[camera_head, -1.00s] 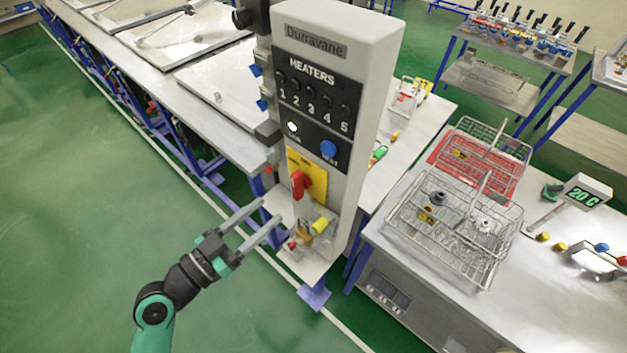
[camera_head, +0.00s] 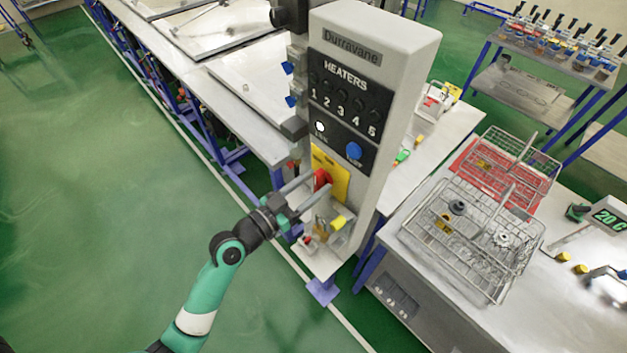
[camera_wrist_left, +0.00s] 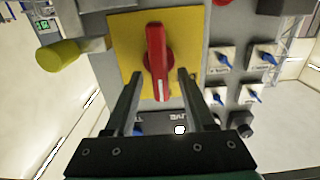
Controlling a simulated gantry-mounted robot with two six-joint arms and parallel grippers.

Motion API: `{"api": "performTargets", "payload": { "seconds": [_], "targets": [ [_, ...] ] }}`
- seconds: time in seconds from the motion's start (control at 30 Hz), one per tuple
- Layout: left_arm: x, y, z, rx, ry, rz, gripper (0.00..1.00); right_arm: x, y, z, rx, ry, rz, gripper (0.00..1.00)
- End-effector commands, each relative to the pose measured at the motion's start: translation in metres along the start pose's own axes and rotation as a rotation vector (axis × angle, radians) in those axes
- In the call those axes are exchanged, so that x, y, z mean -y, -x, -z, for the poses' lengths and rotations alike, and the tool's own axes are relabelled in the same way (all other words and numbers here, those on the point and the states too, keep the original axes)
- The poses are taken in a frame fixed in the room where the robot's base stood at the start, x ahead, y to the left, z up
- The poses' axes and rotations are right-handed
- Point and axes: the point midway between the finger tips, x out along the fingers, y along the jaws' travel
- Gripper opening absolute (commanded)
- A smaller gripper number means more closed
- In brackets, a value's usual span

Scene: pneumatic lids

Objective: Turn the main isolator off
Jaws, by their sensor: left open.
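The main isolator is a red rotary handle (camera_head: 322,179) on a yellow plate (camera_head: 341,184), low on the front of the grey control column. In the left wrist view the red handle (camera_wrist_left: 157,62) stands lengthwise in the picture, with a white mark at its near end. My left gripper (camera_head: 319,184) is open, its two fingers pointing at the isolator. In the wrist view the fingertips (camera_wrist_left: 158,75) lie on either side of the handle's near end, with a gap on both sides. Whether they reach its depth I cannot tell. My right gripper is not in view.
Above the isolator are a blue button (camera_head: 354,151), a white lamp (camera_head: 320,127) and a row of heater knobs (camera_head: 343,103). A yellow cylinder (camera_head: 339,222) sticks out just below the plate. Wire baskets (camera_head: 470,235) stand on the right bench. Green floor at left is clear.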

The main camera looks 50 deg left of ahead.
Motion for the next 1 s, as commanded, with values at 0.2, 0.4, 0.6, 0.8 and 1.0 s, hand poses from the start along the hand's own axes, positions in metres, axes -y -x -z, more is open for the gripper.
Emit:
{"api": "performTargets", "payload": {
  "seconds": [0.2, 0.4, 0.6, 0.8, 1.0],
  "targets": [
    [0.0001, -0.0028, -0.0001, 0.0, 0.0, 0.0, 0.55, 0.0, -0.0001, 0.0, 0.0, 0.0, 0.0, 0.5],
    [0.0001, -0.0025, -0.0001, 0.0, 0.0, 0.0, 0.3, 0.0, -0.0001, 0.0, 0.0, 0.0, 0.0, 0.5],
    [0.0001, -0.0024, -0.0001, 0.0, 0.0, 0.0, 0.0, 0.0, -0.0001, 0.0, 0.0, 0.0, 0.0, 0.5],
    [0.0001, -0.0023, -0.0001, 0.0, 0.0, 0.0, 0.0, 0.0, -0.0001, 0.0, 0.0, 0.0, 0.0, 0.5],
    [0.0005, -0.0023, 0.0, 0.0, 0.022, 0.0, 0.0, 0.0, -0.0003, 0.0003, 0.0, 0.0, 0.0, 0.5]
  ]
}}
